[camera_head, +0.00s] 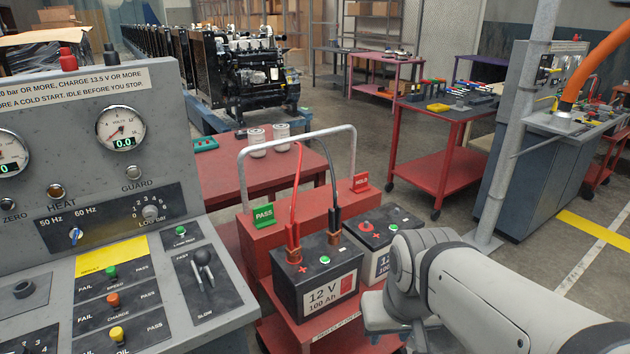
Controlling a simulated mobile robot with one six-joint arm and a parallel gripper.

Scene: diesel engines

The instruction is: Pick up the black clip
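The black clip (334,224) stands upright on top of the front 12 V battery (322,283), toward its far right edge. A black cable rises from it and curves up toward the cart's grey handle. A red clip (293,243) stands on the same battery to the left, beside a red plus mark, with a red cable going up. My arm comes in from the lower right, and its grey links are to the right of the battery. My gripper is not visible, so I cannot see whether it is near the clip.
A second battery (373,236) stands behind right, partly hidden by my arm. Both are on a red cart (262,246) with a grey hoop handle (242,178), a green PASS sign (263,216) and red HOLD sign (360,183). A grey control console (130,215) stands close at left.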

